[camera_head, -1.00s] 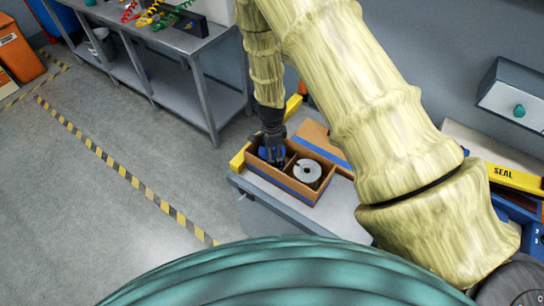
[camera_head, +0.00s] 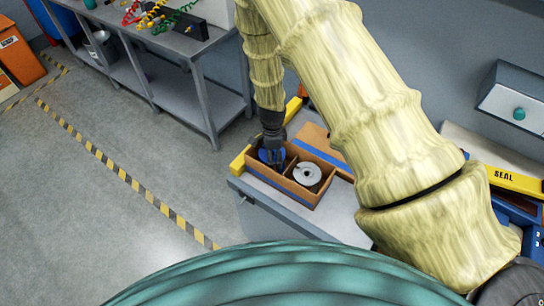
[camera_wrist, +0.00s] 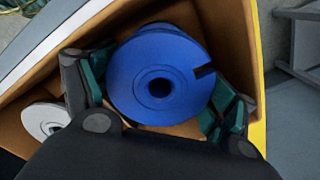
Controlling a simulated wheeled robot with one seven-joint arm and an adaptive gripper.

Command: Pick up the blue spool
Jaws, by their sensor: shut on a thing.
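The blue spool (camera_wrist: 160,78) fills the middle of the wrist view, with a round centre hole and a slot in its rim. My gripper (camera_wrist: 160,95) is shut on it, with a finger pad pressed to each side. In the head view my gripper (camera_head: 272,152) points down into the left compartment of a two-part wooden box. There the blue spool (camera_head: 265,156) shows only in part, mostly hidden by the fingers. I cannot tell whether the spool is clear of the compartment floor.
The wooden box (camera_head: 292,192) stands on a grey bench (camera_head: 300,218). A grey-white spool (camera_head: 307,173) lies in its right compartment, close to my gripper. A yellow bar (camera_head: 293,110) runs behind the box. A blue-edged wooden box (camera_head: 318,143) stands just behind too.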

